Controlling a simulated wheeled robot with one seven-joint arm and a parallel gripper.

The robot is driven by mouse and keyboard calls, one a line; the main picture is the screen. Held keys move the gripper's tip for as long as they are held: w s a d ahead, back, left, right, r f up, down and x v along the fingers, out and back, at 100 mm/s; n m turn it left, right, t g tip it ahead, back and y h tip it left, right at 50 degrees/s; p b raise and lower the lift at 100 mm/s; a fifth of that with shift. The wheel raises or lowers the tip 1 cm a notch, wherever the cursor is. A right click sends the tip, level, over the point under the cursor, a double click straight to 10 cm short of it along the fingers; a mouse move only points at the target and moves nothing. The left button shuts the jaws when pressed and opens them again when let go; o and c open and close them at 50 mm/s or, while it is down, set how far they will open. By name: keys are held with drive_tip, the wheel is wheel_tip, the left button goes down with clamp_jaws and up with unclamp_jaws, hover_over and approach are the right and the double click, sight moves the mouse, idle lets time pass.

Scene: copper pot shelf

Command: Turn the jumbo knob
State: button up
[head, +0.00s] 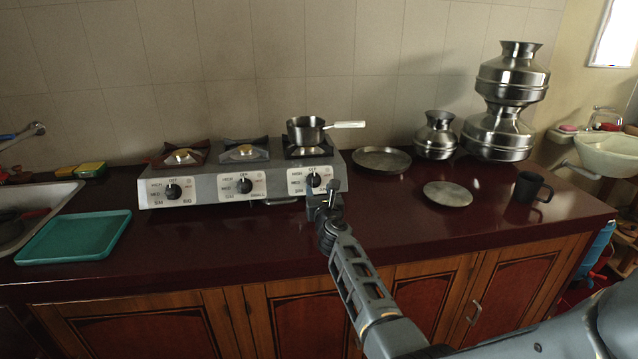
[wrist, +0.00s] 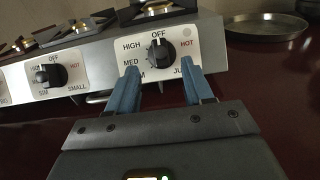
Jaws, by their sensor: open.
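The jumbo knob (head: 313,180) is the black rightmost knob on the stove front (head: 215,200). In the wrist view the knob (wrist: 160,54) sits on a white plate marked OFF, HIGH, MED and HOT, with lettering starting "JU" partly hidden by a finger. Its pointer is roughly upright, toward OFF. My gripper (head: 325,195) is in front of the stove's right end. In the wrist view the open blue fingers (wrist: 162,80) reach toward the panel, left and right of and just below the knob, with nothing between them. I cannot tell whether they touch the panel.
The middle knob (head: 245,186) and left knob (head: 173,191) are on the same front. A saucepan (head: 306,131) stands on the right burner. A plate (head: 381,159), lid (head: 447,194), mug (head: 530,187) and metal pots (head: 500,134) are to the right. A teal tray (head: 75,238) lies left.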

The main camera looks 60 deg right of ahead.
sight(315, 179)
drive_tip(key=b+x, duration=0.3)
drive_tip(key=x, duration=0.3)
drive_tip(key=shift+w+d, duration=0.2)
drive_tip(key=shift+d, duration=0.05)
drive_tip(key=shift+w+d+r+b, duration=0.1)
drive_tip(key=shift+w+d+b, duration=0.2)
drive_tip(key=shift+w+d, duration=0.05)
drive_tip(key=shift+c, duration=0.5)
clamp_jaws()
